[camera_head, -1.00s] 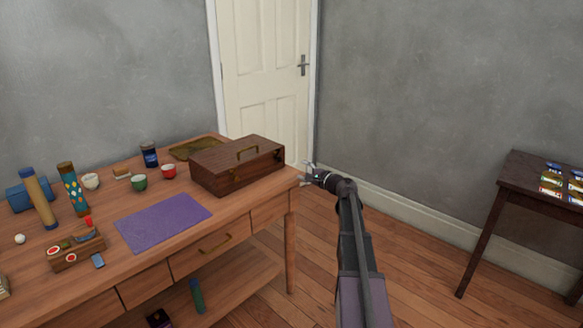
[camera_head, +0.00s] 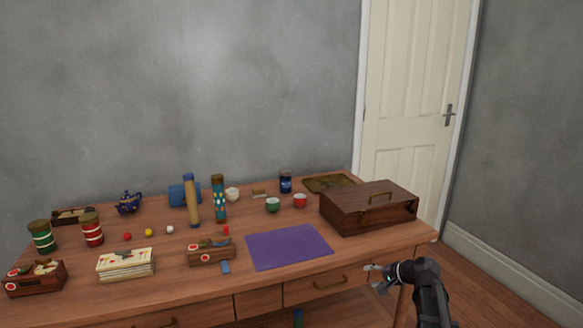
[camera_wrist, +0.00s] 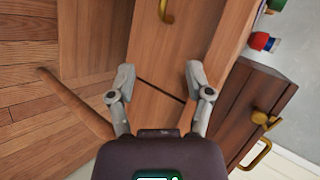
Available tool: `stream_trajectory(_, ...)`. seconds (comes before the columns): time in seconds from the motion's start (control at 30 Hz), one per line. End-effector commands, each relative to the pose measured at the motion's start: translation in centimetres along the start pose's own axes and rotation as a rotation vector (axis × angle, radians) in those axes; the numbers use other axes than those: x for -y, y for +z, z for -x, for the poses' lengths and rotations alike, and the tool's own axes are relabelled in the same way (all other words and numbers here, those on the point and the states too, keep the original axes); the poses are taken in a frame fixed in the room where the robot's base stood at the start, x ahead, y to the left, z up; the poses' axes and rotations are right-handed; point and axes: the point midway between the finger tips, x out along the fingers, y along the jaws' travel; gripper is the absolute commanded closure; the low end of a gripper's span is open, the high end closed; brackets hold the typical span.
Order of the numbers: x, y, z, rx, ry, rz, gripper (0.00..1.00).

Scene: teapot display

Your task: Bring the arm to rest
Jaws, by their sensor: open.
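My gripper (camera_head: 374,277) is at the right front of the wooden table (camera_head: 200,284), in front of its drawer fronts and below the right end of the tabletop. In the wrist view my gripper (camera_wrist: 160,82) has its two fingers spread apart with nothing between them. Behind the fingers the wrist view shows the table's wooden front with a brass drawer handle (camera_wrist: 166,12). My arm comes in from the lower right of the head view.
A dark wooden chest (camera_head: 370,207) stands on the table's right end, close above my gripper. A purple mat (camera_head: 288,246), cups, canisters and a blue teapot (camera_head: 129,202) are on the table. Open floor (camera_head: 480,295) lies to the right.

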Motion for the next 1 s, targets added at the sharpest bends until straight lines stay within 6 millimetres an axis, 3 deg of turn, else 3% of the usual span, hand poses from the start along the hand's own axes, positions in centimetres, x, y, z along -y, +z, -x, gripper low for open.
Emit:
stream_trajectory(0.03,-0.6,2.6,-0.5,0.032,0.058,0.051,0.34)
stream_trajectory(0.1,-1.5,5.3,-1.1,0.074,0.143,0.124,0.34)
stream_trajectory(0.4,-6.2,15.0,-0.9,0.245,0.507,0.417,0.34)
stream_trajectory(0.6,-8.2,18.3,0.4,0.317,0.678,0.541,0.34)
stream_trajectory(1.0,-10.0,21.6,3.1,0.395,0.888,0.679,0.34)
